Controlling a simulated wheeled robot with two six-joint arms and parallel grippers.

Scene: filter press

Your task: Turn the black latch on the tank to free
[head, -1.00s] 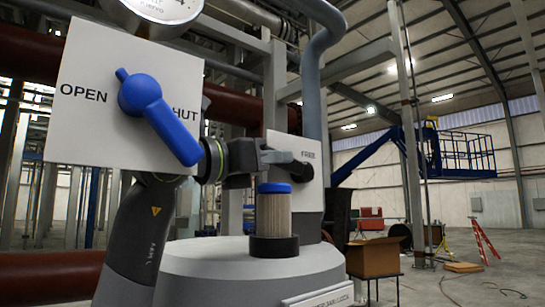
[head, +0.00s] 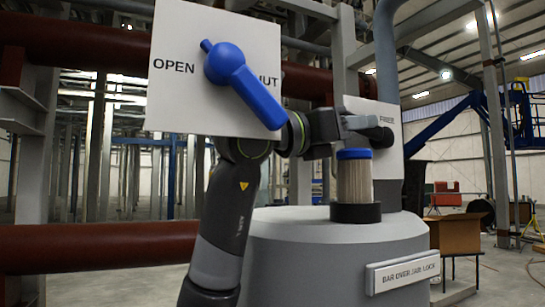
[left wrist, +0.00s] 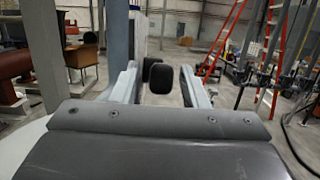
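The black latch (head: 383,137) sits on a white plate (head: 388,160) marked FREE, behind the tank (head: 330,250). My left gripper (head: 366,127) reaches in from the left, its fingers close to the latch. In the left wrist view the latch's dark rounded end (left wrist: 160,77) shows between the two pale fingers (left wrist: 160,86), with a gap on each side, so the gripper looks open. Part of the latch and plate is hidden by my gripper in the head view. My right gripper is not in view.
A blue lever (head: 240,82) on a white OPEN/SHUT plate (head: 180,105) stands in front of my left arm. A filter cartridge with a blue cap (head: 354,154) stands on the tank just below my gripper. A "BAR OVER JAWS LOCK"-like sign (head: 403,272) is on the tank's side.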

